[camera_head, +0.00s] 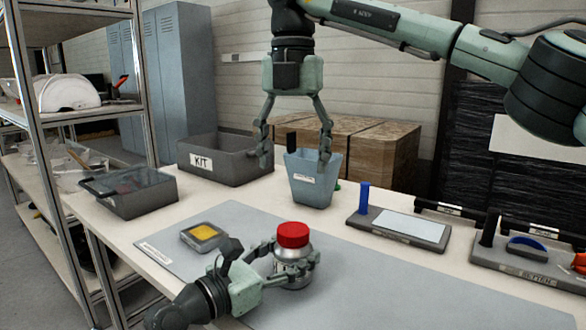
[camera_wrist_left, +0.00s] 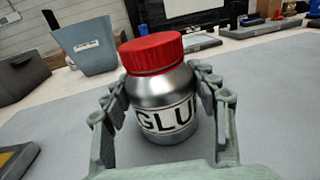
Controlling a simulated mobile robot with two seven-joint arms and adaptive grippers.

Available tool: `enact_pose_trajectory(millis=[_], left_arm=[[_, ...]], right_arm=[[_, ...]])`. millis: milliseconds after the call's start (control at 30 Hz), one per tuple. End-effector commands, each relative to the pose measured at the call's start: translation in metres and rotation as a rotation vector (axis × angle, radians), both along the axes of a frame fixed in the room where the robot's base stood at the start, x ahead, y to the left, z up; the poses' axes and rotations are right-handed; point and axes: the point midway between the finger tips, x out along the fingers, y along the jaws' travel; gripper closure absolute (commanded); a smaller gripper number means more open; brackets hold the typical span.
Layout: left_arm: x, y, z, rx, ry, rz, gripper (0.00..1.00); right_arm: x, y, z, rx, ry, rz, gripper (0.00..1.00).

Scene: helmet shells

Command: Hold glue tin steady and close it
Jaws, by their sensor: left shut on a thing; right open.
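The glue tin (camera_head: 291,270) is a silver tin standing on the grey mat, with its GLUE label partly showing in the left wrist view (camera_wrist_left: 165,105). A red lid (camera_head: 293,234) sits on top of it, also seen in the left wrist view (camera_wrist_left: 152,53); whether it is tight I cannot tell. My left gripper (camera_head: 290,262) is shut on the tin, with a finger on each side of its body. My right gripper (camera_head: 295,158) is open and empty, behind and above the tin, in front of the upper part of a blue-grey bin.
The blue-grey bin (camera_head: 313,185) stands behind the tin. A grey KIT box (camera_head: 230,165), a lidded dark box (camera_head: 140,200) and a pad with a yellow top (camera_head: 203,236) are to the left. Tool trays (camera_head: 400,227) line the right. The mat (camera_head: 400,285) right of the tin is clear.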

Motion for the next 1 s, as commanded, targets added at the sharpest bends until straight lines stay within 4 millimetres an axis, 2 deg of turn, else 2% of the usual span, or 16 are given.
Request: enact_pose_trajectory(millis=[167, 200, 367, 767, 1000], left_arm=[[0.0, 0.0, 0.0, 0.0, 0.0, 0.0, 1.0], [0.0, 0.0, 0.0, 0.0, 0.0, 0.0, 0.38], [0.0, 0.0, 0.0, 0.0, 0.0, 0.0, 0.18], [-0.003, 0.004, -0.001, 0.001, 0.001, 0.001, 0.17], [-0.033, 0.034, -0.002, 0.003, 0.003, 0.002, 0.17]], right_arm=[[0.0, 0.0, 0.0, 0.0, 0.0, 0.0, 0.29], [0.0, 0.0, 0.0, 0.0, 0.0, 0.0, 0.29], [0.0, 0.0, 0.0, 0.0, 0.0, 0.0, 0.29], [0.0, 0.0, -0.001, 0.001, 0.0, 0.0, 0.29], [0.0, 0.0, -0.001, 0.001, 0.0, 0.0, 0.29]])
